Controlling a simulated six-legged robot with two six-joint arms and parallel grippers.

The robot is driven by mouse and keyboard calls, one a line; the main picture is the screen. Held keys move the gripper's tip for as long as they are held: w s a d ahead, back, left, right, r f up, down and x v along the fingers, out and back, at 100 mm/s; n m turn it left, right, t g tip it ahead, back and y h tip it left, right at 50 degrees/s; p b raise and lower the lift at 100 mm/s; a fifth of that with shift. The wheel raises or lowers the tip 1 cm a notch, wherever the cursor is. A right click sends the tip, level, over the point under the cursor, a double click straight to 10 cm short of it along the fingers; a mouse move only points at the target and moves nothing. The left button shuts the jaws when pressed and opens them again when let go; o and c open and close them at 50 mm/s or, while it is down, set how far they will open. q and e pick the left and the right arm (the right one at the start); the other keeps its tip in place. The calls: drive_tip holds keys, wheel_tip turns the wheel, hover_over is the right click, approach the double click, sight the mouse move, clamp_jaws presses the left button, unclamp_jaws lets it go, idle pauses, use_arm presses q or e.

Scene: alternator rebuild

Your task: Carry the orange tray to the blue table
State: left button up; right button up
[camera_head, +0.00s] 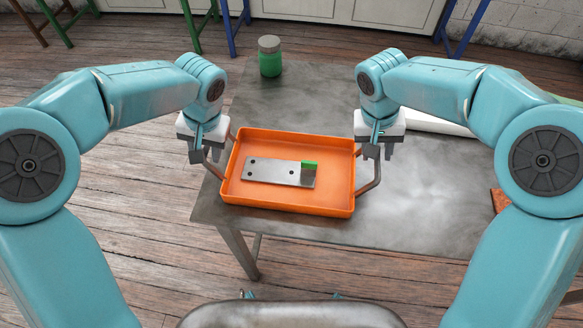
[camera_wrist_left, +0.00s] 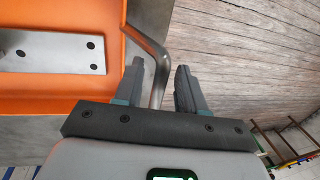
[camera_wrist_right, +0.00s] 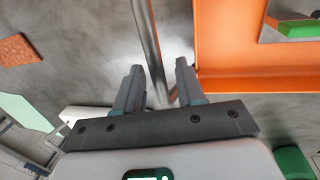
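The orange tray (camera_head: 236,190) sits on a grey metal table, with a bent metal handle on its left and right sides. A flat metal plate (camera_head: 262,171) with dark holes and a small green block (camera_head: 309,167) lie in it. My left gripper (camera_head: 204,154) is at the left handle; in the left wrist view the handle (camera_wrist_left: 157,55) passes between its open fingers (camera_wrist_left: 160,76). My right gripper (camera_head: 376,152) is at the right handle; in the right wrist view the handle (camera_wrist_right: 150,40) runs between its open fingers (camera_wrist_right: 160,72), with gaps showing.
The grey table (camera_head: 420,215) bears a green jar (camera_head: 270,58) at the back, a white object at right and a rust-coloured piece (camera_head: 499,200). Blue legs (camera_head: 466,28) show at the back right, their tabletop out of view. Wooden floor (camera_head: 140,185) is clear at left.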

use_arm(q)
clamp_jaws()
use_arm(e)
clamp_jaws()
use_arm(q)
drive_tip(key=shift+w+r, duration=0.1)
drive_tip(key=shift+r, duration=0.15)
use_arm(e)
drive_tip(key=shift+w+r, duration=0.1)
drive_tip(key=shift+r, duration=0.1)
